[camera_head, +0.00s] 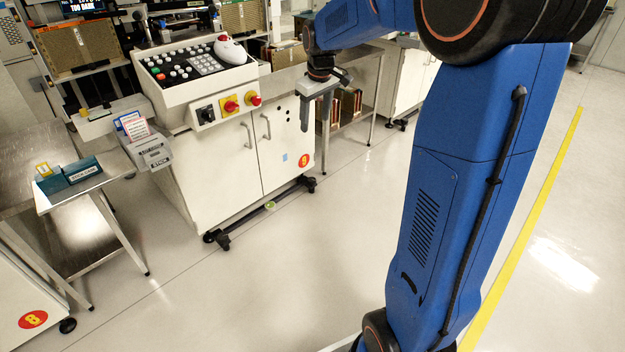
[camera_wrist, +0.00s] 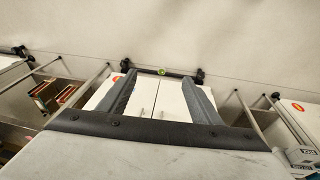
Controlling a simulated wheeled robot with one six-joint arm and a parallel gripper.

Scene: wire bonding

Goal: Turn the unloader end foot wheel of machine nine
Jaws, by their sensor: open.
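Machine nine (camera_head: 225,165) is a white cabinet with a sloped control panel and a red-and-yellow "9" label. A black foot (camera_head: 311,183) shows at its right end and another black foot (camera_head: 217,239) at its left end, joined by a low bar. A small green round piece (camera_head: 270,205) sits on the bar, also in the wrist view (camera_wrist: 161,72). I cannot tell which end is the unloader end. My gripper (camera_head: 315,128) is open and empty, pointing down in front of the cabinet's right side, above and apart from the feet. The wrist view shows its spread fingers (camera_wrist: 160,82).
A steel table (camera_head: 85,205) with a teal box stands at the left, by a cabinet labelled "8" (camera_head: 33,320). An open-frame bench (camera_head: 350,110) with brown racks stands right of machine nine. The floor before it is clear. A yellow line (camera_head: 530,220) runs along the right.

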